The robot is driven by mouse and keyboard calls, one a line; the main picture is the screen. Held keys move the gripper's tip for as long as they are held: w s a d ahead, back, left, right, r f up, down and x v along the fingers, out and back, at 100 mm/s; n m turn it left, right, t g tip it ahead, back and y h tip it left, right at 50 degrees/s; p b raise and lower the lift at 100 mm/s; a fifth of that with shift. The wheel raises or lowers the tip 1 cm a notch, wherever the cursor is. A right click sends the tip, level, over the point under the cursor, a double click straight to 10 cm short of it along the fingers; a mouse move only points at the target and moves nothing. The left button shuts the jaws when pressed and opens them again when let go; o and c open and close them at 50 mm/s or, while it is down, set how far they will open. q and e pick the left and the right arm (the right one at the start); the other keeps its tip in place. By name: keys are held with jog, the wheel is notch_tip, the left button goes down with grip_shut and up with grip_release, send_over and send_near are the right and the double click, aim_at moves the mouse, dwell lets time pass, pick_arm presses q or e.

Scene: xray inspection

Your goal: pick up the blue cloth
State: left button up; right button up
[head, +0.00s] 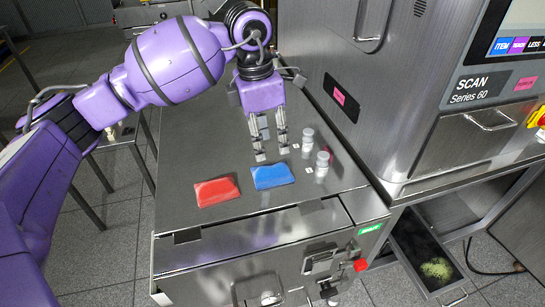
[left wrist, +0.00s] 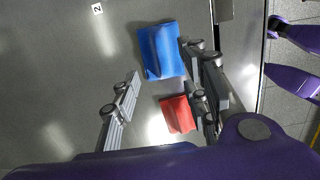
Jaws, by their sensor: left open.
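The blue cloth (head: 272,176) lies flat on the steel table top, just right of the red cloth (head: 217,191) in the head view. My left gripper (head: 270,152) points down above the table, behind the blue cloth in the head view, with its fingers apart and nothing between them. In the left wrist view, the blue cloth (left wrist: 161,50) lies beyond the fingertips, nearer the right finger. The red cloth (left wrist: 178,114) shows between the fingers there, close to the right one. My right gripper is not in either view.
Two small clear jars (head: 308,138) stand right of my gripper, near small number tags. The steel table (head: 240,238) ends at a front edge close to the cloths. A large scanner machine (head: 470,100) stands on the right. The table's left part is clear.

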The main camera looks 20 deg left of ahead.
aim_at(272, 165)
pick_arm(q)
jog(key=shift+w+a+f, duration=0.1)
jog(key=shift+w+f, duration=0.15)
jog(key=shift+w, duration=0.05)
jog(key=f, duration=0.2)
jog(key=s+f, duration=0.1)
jog(key=shift+d+f+p, duration=0.2)
jog(key=shift+d+p, duration=0.1)
jog(key=shift+d, duration=0.05)
jog(key=f, duration=0.2)
jog(key=shift+w+f, duration=0.25)
jog(key=shift+f, duration=0.1)
jog(key=shift+d+f, duration=0.1)
jog(key=shift+f, duration=0.4)
grip_shut()
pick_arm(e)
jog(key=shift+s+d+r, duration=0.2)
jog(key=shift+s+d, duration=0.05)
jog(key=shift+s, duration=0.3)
